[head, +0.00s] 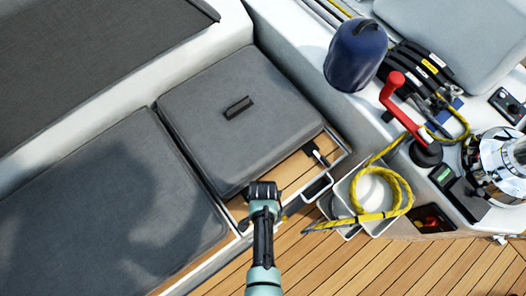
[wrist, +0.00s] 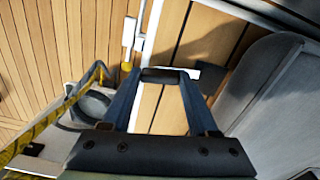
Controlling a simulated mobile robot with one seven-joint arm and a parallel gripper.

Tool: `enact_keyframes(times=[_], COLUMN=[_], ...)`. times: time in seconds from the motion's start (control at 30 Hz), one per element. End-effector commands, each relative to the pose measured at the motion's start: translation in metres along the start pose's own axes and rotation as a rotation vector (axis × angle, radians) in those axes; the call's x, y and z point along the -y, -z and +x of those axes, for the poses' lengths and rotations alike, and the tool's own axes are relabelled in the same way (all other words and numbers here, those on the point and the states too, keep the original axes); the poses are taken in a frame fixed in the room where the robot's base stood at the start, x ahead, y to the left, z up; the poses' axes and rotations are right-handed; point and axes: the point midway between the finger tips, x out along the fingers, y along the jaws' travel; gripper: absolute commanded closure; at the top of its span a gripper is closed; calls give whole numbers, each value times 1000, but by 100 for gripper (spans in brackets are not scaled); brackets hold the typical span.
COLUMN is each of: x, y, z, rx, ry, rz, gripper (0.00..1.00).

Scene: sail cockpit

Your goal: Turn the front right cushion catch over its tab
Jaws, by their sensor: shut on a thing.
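My gripper (wrist: 160,78) points down at the front edge of the grey seat cushion (head: 230,110). In the head view my gripper (head: 263,190) hides what is under it. In the wrist view its two blue fingers stand either side of a short dark bar with pale ends, which looks like the catch (wrist: 160,74). The fingers are shut on it. A flat dark tab (wrist: 211,77) lies just right of the right fingertip, beside the cushion (wrist: 265,80). I cannot tell whether the catch overlaps the tab.
A white fitting with a yellow end (wrist: 127,66) lies beyond the fingers. A white-and-black fitting (head: 318,153) is at the cushion's right corner. A bin with yellow rope (head: 340,205), a red winch handle (head: 400,105) and a blue canister (head: 355,55) stand right. The teak floor is clear.

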Motion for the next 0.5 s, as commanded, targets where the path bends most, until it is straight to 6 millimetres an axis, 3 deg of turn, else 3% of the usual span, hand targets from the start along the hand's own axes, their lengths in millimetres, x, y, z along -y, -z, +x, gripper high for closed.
enact_keyframes(times=[0.5], x=[0], y=[1], z=[0], rx=[-1], ry=[1], rz=[178], gripper=[96])
